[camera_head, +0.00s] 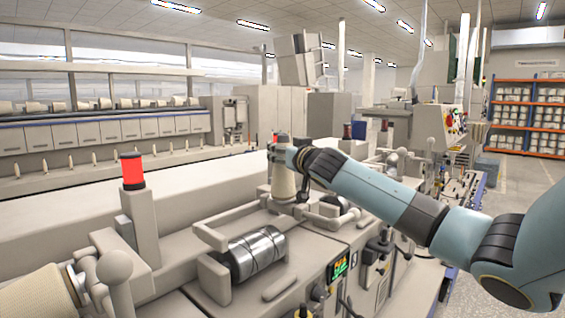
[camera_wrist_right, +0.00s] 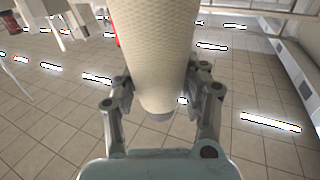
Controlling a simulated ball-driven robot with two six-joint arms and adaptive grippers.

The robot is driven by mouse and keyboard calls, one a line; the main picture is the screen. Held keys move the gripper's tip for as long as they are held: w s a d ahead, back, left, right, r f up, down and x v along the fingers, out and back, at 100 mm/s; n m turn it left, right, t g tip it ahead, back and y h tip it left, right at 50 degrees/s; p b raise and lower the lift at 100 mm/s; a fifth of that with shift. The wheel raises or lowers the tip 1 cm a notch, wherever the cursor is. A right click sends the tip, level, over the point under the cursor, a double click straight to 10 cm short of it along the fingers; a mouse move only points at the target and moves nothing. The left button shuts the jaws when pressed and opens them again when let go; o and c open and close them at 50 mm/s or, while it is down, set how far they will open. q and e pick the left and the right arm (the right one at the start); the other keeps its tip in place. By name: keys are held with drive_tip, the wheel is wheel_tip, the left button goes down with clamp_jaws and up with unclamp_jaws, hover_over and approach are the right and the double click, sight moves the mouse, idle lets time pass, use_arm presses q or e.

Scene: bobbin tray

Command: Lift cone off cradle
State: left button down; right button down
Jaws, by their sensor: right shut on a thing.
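A cream yarn cone (camera_head: 284,182) stands roughly upright above the machine, behind the grooved metal drum. My right gripper (camera_head: 297,178) comes in from the right and is shut on it. In the right wrist view the cone (camera_wrist_right: 152,45) fills the space between both fingers of the right gripper (camera_wrist_right: 158,88), with its narrow end towards the palm. The pale cradle frame (camera_head: 213,238) sits beside the drum (camera_head: 256,254), and no cone shows over the drum. Whether the held cone's lower end touches anything is hard to tell. My left gripper is out of view.
A red signal lamp (camera_head: 132,171) stands on a post left of the drum. Another cream cone (camera_head: 38,300) lies on its holder at the lower left. A green-lit display (camera_head: 339,267) and knobs are on the machine's front. The long pale top behind is mostly clear.

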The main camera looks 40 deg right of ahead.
wheel_tip(320, 180, up, 13)
drive_tip(key=p, duration=0.1)
drive_tip(key=shift+f, duration=0.3)
